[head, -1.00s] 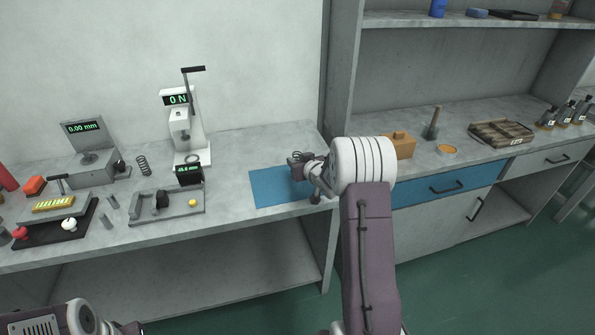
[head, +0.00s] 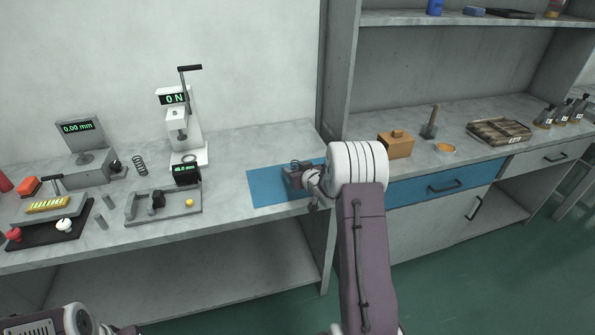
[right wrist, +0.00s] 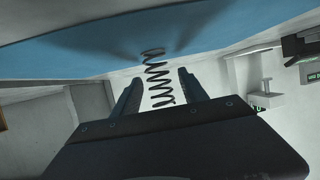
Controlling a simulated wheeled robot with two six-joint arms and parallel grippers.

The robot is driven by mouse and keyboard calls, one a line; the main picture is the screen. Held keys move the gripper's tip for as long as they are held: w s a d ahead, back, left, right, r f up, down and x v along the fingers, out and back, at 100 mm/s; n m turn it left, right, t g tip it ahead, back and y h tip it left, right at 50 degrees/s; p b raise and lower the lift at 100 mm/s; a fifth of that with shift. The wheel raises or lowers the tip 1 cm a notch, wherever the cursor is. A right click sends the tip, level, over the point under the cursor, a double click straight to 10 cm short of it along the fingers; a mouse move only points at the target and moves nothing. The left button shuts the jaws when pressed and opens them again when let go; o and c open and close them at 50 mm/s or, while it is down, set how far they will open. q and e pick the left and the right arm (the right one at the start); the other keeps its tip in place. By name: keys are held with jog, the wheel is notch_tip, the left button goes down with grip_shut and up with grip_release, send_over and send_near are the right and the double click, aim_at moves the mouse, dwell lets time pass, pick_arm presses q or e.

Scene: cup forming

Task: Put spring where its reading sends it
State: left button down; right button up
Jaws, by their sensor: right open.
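A dark coil spring (right wrist: 158,82) stands on the blue mat (head: 262,187). In the right wrist view it lies between the two fingers of my right gripper (right wrist: 158,92), with a gap visible on either side. In the head view the gripper (head: 297,175) is low over the mat and hides part of the spring. A second spring (head: 139,165) stands on the bench at left. The spring tester (head: 182,132) reads 0 N, and the dial stand (head: 84,150) reads 0.00 mm. My left arm shows at the bottom left; its fingertips are barely in frame.
A black tray (head: 55,232) with knobs is at far left. At right are an orange-brown box (head: 396,144), a wooden tray (head: 500,131) and a blue drawer (head: 440,186).

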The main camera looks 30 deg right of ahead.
jog(key=p+v, duration=0.1)
jog(key=v, duration=1.1)
jog(key=shift+r, duration=0.1)
jog(key=s+a+f+g+y, duration=0.1)
jog(key=s+a+f+g, duration=0.25)
jog(key=s+a, duration=0.3)
jog(key=s+a+f+n+g, duration=0.1)
jog(key=s+a+f+g, duration=0.1)
jog(key=s+a+g, duration=0.5)
jog(key=s+a+f+g+y, duration=0.1)
jog(key=s+a+f+g, duration=0.15)
jog(key=s+a, duration=0.4)
notch_tip(320, 180, up, 11)
jog(key=s+d+p, duration=0.1)
jog(key=p, duration=1.1)
jog(key=shift+s+d+t, duration=0.2)
jog(key=shift+s+t, duration=0.1)
jog(key=shift+t, duration=0.1)
jog(key=shift+r, duration=0.15)
